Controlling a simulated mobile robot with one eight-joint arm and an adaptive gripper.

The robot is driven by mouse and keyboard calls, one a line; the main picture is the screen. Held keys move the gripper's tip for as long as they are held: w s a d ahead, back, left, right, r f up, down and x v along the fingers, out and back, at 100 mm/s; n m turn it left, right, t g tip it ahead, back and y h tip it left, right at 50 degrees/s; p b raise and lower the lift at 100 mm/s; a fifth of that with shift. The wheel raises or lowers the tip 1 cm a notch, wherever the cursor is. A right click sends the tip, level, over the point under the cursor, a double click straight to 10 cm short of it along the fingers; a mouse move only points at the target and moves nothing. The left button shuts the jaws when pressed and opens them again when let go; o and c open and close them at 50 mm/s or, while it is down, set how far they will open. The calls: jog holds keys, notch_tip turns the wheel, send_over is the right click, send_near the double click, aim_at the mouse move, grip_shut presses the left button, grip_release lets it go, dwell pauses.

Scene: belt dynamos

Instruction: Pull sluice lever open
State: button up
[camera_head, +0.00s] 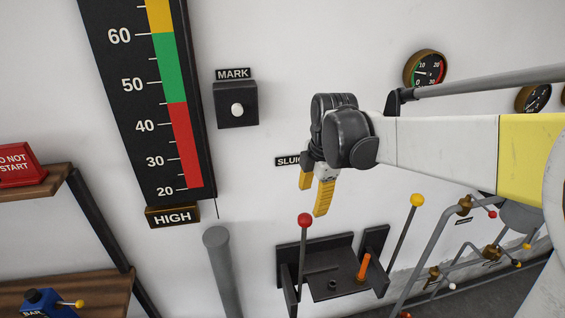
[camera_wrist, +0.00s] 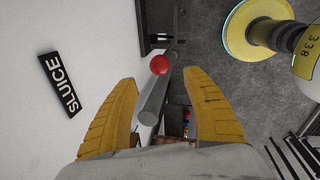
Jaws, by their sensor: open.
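The sluice lever is a grey rod with a red ball knob (camera_head: 305,220), standing upright at the left side of a dark wall bracket (camera_head: 335,262) in the head view. In the wrist view the red knob (camera_wrist: 159,65) shows beyond and between my fingertips. My gripper (camera_head: 314,192) has yellow fingers, open and empty, a little above the red knob in the head view. The gripper also fills the lower wrist view (camera_wrist: 165,90). The SLUICE sign (camera_wrist: 60,84) is on the wall; in the head view my gripper partly hides it.
A second lever with a yellow knob (camera_head: 417,200) stands right of the bracket. An orange handle (camera_head: 364,266) sits in the bracket. A grey post (camera_head: 222,265) is at left. Pipes with small valves (camera_head: 465,206) are at right. A large level gauge (camera_head: 150,95) hangs on the wall.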

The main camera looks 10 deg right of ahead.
aim_at(307, 215)
jog(key=shift+w, duration=0.35)
jog(key=f+b, duration=0.1)
jog(key=f, duration=0.2)
jog(key=w+f+b, duration=0.1)
jog(key=f, duration=0.3)
jog(key=f+b, duration=0.1)
jog(key=f, duration=0.2)
jog(key=shift+w+a+f, duration=0.2)
jog(key=shift+w+f, duration=0.05)
